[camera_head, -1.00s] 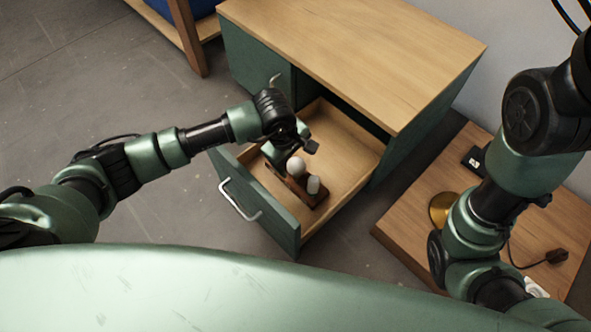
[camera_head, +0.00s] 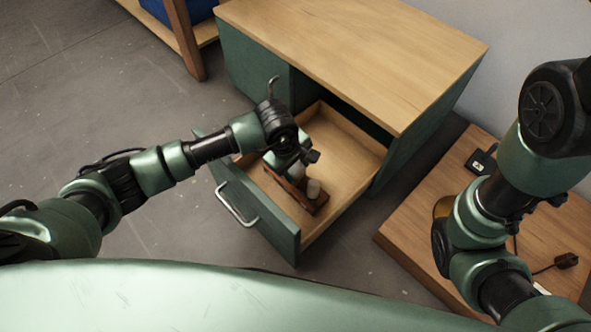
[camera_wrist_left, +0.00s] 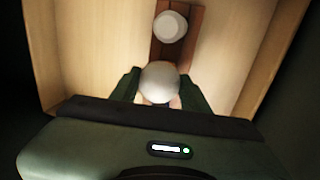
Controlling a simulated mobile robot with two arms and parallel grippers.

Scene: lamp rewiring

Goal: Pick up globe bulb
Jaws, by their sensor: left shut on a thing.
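The white globe bulb (camera_wrist_left: 160,78) sits between the two fingers of my left gripper (camera_wrist_left: 160,90) in the left wrist view. The gripper is shut on it. In the head view the left gripper (camera_head: 300,160) is over the wooden bulb holder (camera_head: 301,196) in the open drawer, and it covers most of the globe bulb (camera_head: 297,173). A second, smaller pale bulb (camera_head: 313,188) stands beside it on the holder. It also shows in the left wrist view (camera_wrist_left: 170,26). My right gripper is not in view.
The green drawer front (camera_head: 255,213) is pulled out from the wood-topped cabinet (camera_head: 350,60). The drawer floor (camera_head: 345,165) around the holder is bare. A low wooden table (camera_head: 425,235) on the right holds a plug and cord (camera_head: 567,260).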

